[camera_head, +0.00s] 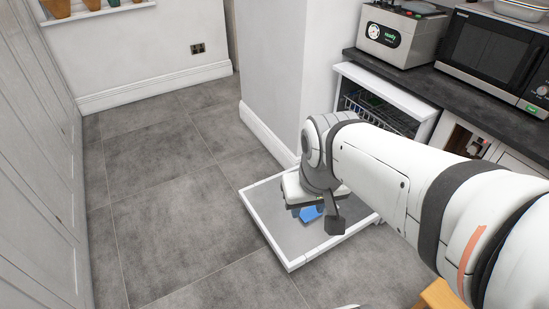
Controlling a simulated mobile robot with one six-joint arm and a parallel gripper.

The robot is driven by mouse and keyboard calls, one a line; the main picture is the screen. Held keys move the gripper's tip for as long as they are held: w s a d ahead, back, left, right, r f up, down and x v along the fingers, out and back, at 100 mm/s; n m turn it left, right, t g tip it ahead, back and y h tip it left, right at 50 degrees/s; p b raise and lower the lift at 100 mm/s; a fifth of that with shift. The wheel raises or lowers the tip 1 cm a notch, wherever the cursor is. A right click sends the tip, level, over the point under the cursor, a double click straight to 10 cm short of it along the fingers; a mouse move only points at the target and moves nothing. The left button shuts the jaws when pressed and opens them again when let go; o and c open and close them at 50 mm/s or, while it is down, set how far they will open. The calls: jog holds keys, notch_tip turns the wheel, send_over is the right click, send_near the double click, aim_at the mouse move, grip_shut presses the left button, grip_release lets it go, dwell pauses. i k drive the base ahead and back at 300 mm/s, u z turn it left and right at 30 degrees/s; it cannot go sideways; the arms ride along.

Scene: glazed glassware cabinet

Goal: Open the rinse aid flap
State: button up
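The dishwasher (427,114) stands under the dark worktop with its door (268,234) folded down nearly flat. The door's inner face is grey with a white rim. A small blue part (310,214) shows at the door's middle, just below my wrist. It may be the rinse aid flap, but it is partly covered and I cannot tell whether it is open or shut. My gripper (321,217) points down over the door beside the blue part. One dark finger end shows clearly; the rest is hidden by the wrist. I cannot tell whether it touches anything.
A rack (368,112) shows inside the dishwasher. On the worktop stand a grey machine with a gauge (400,35) and a microwave (490,47). A white wall corner (277,75) is close behind the door. The tiled floor (170,200) to the left is clear.

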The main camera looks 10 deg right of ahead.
aim_at(309, 214)
jog(key=z, duration=0.15)
jog(key=i, duration=0.95)
jog(key=u, duration=0.05)
